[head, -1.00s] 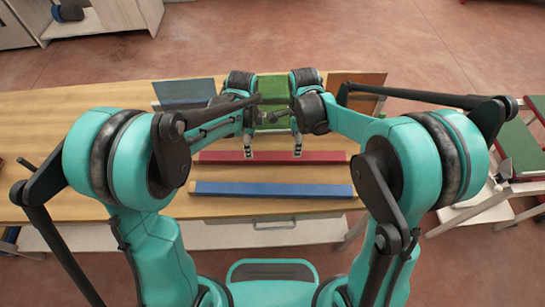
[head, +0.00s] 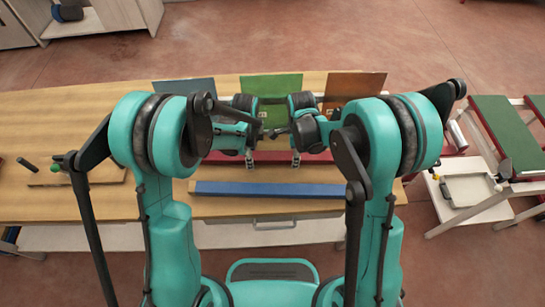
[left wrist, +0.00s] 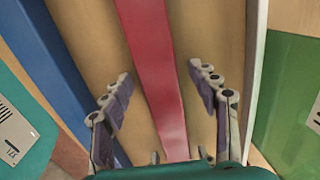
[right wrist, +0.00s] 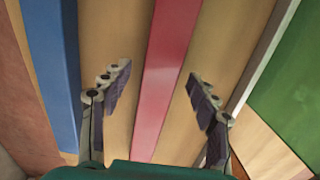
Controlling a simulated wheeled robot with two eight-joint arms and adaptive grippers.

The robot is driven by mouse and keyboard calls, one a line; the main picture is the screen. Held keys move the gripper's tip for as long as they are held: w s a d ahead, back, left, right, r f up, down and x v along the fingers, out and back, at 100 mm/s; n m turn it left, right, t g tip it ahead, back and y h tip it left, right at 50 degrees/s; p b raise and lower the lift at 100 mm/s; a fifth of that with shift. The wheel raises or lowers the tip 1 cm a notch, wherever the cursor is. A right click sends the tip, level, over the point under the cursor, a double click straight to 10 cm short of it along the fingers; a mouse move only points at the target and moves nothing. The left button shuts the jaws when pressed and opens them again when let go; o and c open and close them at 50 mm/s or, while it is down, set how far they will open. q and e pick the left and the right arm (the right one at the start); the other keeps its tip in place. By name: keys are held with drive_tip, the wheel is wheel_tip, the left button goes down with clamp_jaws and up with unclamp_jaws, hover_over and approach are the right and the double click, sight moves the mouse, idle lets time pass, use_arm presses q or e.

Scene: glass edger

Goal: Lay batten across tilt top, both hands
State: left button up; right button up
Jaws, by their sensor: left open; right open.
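A red batten (head: 325,158) lies lengthwise across the wooden table, and a blue batten (head: 270,189) lies parallel on the near side. My left gripper (head: 250,160) and right gripper (head: 296,159) are close together over the middle of the red batten, pointing down. Both are open and empty. In the left wrist view the red batten (left wrist: 155,65) runs between the spread fingers (left wrist: 165,110). The right wrist view likewise shows the red batten (right wrist: 166,80) between the fingers (right wrist: 155,100). Contact with it cannot be told. Which surface is the tilt top is not clear.
Blue (head: 184,86), green (head: 271,88) and orange (head: 352,86) panels stand along the table's back. A board with a dark-handled tool (head: 27,165) lies at the left. Green-topped stands (head: 505,130) and a low white shelf with a tray (head: 467,189) are at the right.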

use_arm(q)
clamp_jaws()
use_arm(e)
clamp_jaws()
